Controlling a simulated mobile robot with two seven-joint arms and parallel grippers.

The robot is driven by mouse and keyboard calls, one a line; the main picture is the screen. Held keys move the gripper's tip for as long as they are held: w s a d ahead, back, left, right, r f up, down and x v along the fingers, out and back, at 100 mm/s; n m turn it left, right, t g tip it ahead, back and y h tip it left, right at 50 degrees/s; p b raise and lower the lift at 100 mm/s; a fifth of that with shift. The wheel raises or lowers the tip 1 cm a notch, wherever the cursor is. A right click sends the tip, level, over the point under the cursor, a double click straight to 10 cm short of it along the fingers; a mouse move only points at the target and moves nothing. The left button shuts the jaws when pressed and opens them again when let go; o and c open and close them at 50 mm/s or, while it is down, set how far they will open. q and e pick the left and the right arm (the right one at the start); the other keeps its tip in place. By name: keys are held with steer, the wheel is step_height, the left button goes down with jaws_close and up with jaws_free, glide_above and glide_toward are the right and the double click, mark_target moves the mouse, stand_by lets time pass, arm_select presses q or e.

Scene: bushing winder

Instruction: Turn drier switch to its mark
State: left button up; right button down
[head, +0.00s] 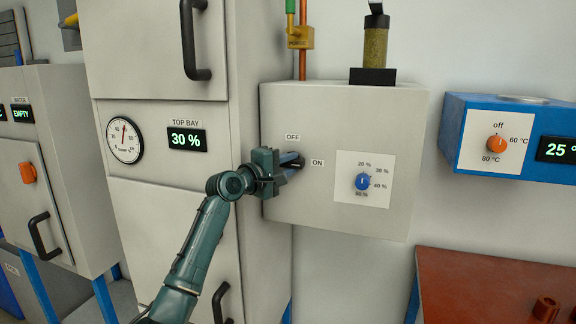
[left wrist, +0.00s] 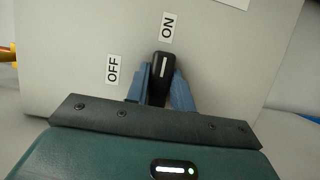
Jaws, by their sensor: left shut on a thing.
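The drier switch (left wrist: 161,75) is a black knob with a white line, on the front of a grey box (head: 330,215). In the left wrist view its white line points up toward the ON label (left wrist: 168,27), and the OFF label (left wrist: 113,69) is to its left. In the head view the OFF label (head: 292,137) is above the switch and the ON label (head: 317,162) is to its right. My left gripper (head: 296,165) is shut on the switch, with blue fingers on both sides of it; it also shows in the left wrist view (left wrist: 158,92). My right gripper is not in view.
A blue dial (head: 362,182) with percent marks is on the same box, right of the switch. A tall cabinet with a black handle (head: 190,50) stands close on the left. A blue unit (head: 453,135) hangs at the right, above a red-brown table (head: 470,285).

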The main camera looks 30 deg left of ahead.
arm_select(q)
steer(key=shift+r, duration=0.1)
steer(key=o, duration=1)
steer(key=s+b, duration=0.1)
steer(key=s, duration=0.3)
steer(key=s+a+b, duration=0.1)
steer(key=s, duration=0.3)
steer(key=s+a+b, duration=0.1)
steer(key=s, duration=0.4)
